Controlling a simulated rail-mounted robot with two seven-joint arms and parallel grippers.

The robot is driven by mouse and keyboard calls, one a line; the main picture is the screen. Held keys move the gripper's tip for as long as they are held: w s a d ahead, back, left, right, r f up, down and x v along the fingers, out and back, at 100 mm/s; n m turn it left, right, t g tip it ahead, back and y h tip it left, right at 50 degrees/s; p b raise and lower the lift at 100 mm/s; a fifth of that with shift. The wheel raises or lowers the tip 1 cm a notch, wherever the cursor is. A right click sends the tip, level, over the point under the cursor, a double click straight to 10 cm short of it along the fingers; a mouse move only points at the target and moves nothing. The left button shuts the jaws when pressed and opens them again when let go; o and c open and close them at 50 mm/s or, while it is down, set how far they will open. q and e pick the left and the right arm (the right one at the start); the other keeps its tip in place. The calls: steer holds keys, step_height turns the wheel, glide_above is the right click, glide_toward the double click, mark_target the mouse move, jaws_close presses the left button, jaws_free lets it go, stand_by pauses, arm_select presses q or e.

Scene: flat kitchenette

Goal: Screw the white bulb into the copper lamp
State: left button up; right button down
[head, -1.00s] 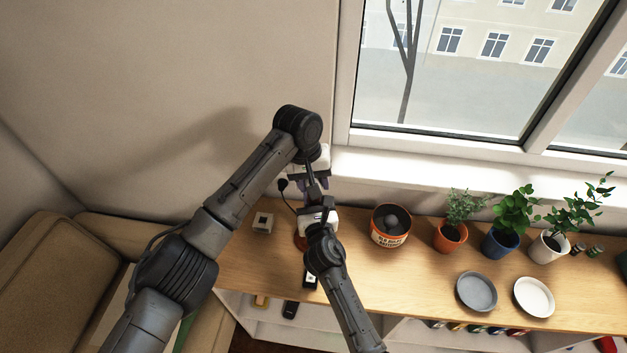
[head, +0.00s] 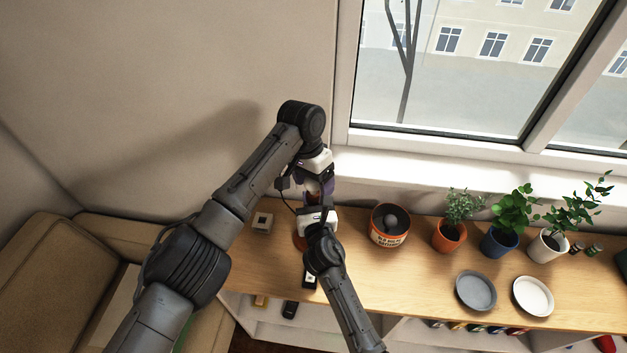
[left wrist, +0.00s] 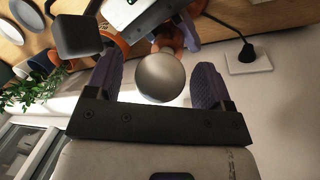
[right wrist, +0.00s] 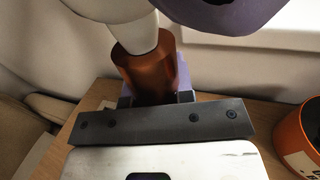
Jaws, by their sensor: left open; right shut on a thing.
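The copper lamp (right wrist: 148,72) stands upright in the right wrist view, held in my right gripper (right wrist: 155,88). The white bulb (right wrist: 138,34) has its narrow neck down in the lamp's copper cup; how deeply it is threaded cannot be seen. In the left wrist view the bulb's round globe (left wrist: 160,77) looks greyish and lies between the spread purple fingers of my left gripper (left wrist: 157,80), with gaps on both sides. In the head view my left gripper (head: 318,186) is above the lamp, whose round base (head: 299,241) is partly hidden by my right gripper.
Potted plants (head: 501,243) and two plates (head: 476,291) are farther right. A small square socket box (head: 262,223) with a cord is on the left. The window sill is behind.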

arm_select(q)
step_height(320, 180, up, 12)
steer(key=w+a, duration=0.1)
steer(key=shift+w+a, duration=0.25)
steer(key=shift+a, duration=0.1)
steer(key=shift+f, duration=0.1)
arm_select(e)
steer(key=c, duration=0.9)
jaws_free()
steer(key=shift+s+d, duration=0.1)
steer(key=shift+s, duration=0.4)
arm_select(q)
step_height(320, 180, up, 2)
steer(key=shift+r+p, duration=0.2)
steer(key=shift+p, duration=1.05)
arm_select(e)
steer(key=s+d, duration=0.2)
steer(key=s, duration=1)
steer(key=shift+s, duration=0.3)
